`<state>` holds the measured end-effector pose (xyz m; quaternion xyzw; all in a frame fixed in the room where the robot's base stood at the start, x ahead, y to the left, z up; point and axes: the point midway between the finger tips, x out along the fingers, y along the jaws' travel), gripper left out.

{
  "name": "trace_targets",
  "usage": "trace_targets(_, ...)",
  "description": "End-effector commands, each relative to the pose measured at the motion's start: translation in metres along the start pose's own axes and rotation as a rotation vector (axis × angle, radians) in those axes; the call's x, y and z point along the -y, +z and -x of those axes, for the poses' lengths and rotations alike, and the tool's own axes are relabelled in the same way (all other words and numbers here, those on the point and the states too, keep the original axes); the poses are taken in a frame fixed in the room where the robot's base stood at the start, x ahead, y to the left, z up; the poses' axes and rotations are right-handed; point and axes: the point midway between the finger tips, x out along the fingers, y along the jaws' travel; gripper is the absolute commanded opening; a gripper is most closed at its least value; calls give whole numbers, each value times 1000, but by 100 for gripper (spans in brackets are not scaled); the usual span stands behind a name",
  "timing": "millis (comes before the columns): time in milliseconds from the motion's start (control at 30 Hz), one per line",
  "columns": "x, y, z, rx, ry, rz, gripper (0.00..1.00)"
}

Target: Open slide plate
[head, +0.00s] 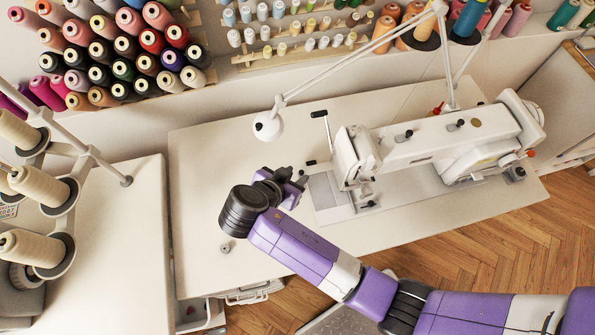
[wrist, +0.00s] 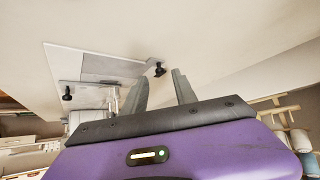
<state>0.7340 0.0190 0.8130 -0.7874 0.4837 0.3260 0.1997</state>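The white sewing machine (head: 440,145) stands on a pale table. The slide plate (head: 324,191) is a flat grey plate at the left end of its bed. The grey plate also shows in the wrist view (wrist: 112,68), lying flat; I cannot tell whether it has been slid at all. My gripper (head: 297,180) is just left of the plate, low over the table. In the wrist view my gripper (wrist: 160,78) has its two grey fingers apart with nothing held. A small black knob (wrist: 159,69) by the plate's corner appears between the fingertips; contact cannot be told.
A white lamp (head: 268,126) on a jointed arm hangs behind my gripper. A small metal bobbin-like piece (head: 226,248) lies on the table (head: 205,160). Cream thread cones (head: 40,190) stand at left. The table's left part is mostly clear.

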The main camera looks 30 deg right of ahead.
Motion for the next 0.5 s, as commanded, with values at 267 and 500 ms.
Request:
trace_targets(267, 0, 0, -22, 1, 0, 0, 34)
trace_targets(500, 0, 0, -23, 1, -2, 0, 34)
